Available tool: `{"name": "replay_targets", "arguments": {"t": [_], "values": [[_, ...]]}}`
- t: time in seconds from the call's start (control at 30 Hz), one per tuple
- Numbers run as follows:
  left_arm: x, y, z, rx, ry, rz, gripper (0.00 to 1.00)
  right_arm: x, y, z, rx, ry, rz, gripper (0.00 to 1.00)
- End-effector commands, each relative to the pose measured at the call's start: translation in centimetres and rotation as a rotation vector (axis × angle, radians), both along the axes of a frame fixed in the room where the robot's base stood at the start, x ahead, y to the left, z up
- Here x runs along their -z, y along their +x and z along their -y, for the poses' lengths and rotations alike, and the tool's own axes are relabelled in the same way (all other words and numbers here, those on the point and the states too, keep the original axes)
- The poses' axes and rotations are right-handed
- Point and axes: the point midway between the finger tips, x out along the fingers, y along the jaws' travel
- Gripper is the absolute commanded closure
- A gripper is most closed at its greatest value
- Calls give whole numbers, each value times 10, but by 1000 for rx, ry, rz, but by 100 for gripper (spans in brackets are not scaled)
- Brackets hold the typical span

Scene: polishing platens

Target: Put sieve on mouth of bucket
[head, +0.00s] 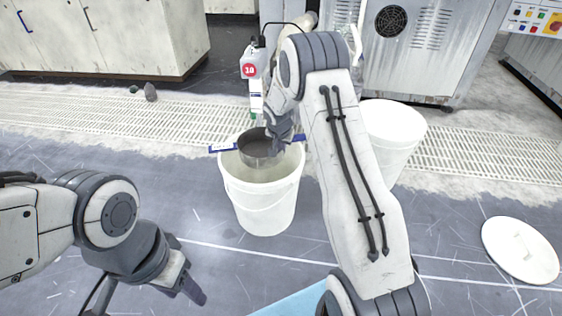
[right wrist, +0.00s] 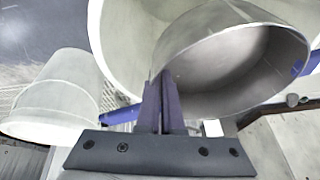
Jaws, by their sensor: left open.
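The sieve (head: 257,150) is a grey metal pan with blue handles on opposite sides. It is over the mouth of the white bucket (head: 264,205), its handles reaching across to the rim; I cannot tell if they touch it. My right gripper (head: 280,141) is at the sieve's right side, partly hidden by my arm. In the right wrist view the fingers (right wrist: 164,85) are together at the wall of the sieve (right wrist: 235,65), with the bucket (right wrist: 125,40) beyond. My left gripper (head: 188,291) is open and empty, low over the floor, away from the bucket.
A second white bucket (head: 395,135) stands to the right behind my right arm. A white round lid (head: 520,250) lies on the floor at right. A white bottle with a red label (head: 250,85) is behind the bucket. Cabinets (head: 110,40) line the back. Floor at front left is clear.

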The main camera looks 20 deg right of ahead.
Motion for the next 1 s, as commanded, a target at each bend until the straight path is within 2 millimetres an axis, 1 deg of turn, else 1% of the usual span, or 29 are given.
{"name": "replay_targets", "arguments": {"t": [0.07, 0.13, 0.3, 0.37, 0.57, 0.7, 0.8, 1.0], "values": [[3, 0, 0, 0, 0, 0, 50, 4, 2, -1, 0, 0, 3, 100], [9, 0, 0, 0, 0, 0, 50, 12, 2, -1, 2, 1, 2, 100], [27, 0, 0, 0, 0, 0, 50, 39, 2, -1, 0, 1, 2, 100], [28, 0, 0, 0, 0, 0, 50, 42, 2, -1, 1, 1, 3, 100], [25, 0, 0, 0, 0, 0, 50, 39, 2, 0, 1, 1, 3, 100], [30, 0, 0, 0, 0, 0, 50, 43, 2, 0, 1, 1, 3, 100], [28, 0, 0, 0, 0, 0, 50, 42, 1, 0, 1, 0, 0, 67], [28, 0, 0, 0, 0, 0, 50, 42, 1, 0, 1, 0, 0, 67]]}}
